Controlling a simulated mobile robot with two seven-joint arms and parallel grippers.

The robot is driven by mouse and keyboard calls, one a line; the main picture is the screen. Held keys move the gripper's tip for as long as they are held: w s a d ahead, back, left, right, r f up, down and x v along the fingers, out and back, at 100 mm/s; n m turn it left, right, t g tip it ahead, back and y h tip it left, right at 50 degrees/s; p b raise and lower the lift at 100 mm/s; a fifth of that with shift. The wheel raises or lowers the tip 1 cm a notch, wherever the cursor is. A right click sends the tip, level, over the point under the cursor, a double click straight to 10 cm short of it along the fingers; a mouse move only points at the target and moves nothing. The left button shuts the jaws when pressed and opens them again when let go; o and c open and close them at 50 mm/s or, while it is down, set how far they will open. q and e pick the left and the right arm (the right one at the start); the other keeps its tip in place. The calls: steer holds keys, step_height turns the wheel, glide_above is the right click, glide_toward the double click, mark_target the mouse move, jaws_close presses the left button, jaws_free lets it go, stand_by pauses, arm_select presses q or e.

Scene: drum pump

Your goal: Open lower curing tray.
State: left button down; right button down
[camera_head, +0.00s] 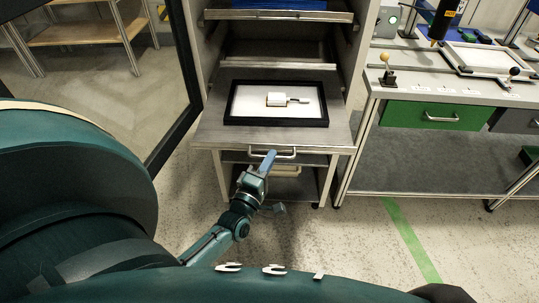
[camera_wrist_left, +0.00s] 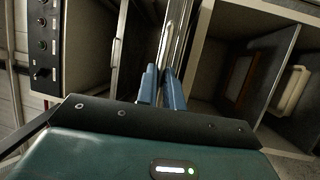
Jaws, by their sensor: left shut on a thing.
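The lower curing tray (camera_head: 215,133) is a grey metal shelf that juts out from the front of the cabinet. Its pale bar handle (camera_head: 287,154) is on the front edge. My left gripper (camera_head: 268,160) is at this handle, with its blue fingers shut on it. In the left wrist view, the blue fingers of the left gripper (camera_wrist_left: 162,88) close around a metal bar that runs away from the camera. A black-framed case (camera_head: 232,113) with a white inside lies on the tray and holds a small pale part (camera_head: 276,99). My right gripper is not in view.
An upper tray (camera_head: 330,17) with something blue on it sits higher in the cabinet. A second pale handle (camera_head: 288,172) is below the lower tray. A workbench with a green drawer (camera_head: 405,115) stands at the right. A dark-framed door (camera_head: 183,60) stands at the left.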

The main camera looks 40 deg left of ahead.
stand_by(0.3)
arm_select(q)
steer(key=c, duration=1.5)
jaws_free()
steer(key=shift+c, duration=0.2)
steer(key=b+v, duration=0.2)
steer(key=v, duration=1.1)
steer(key=shift+s, duration=0.1)
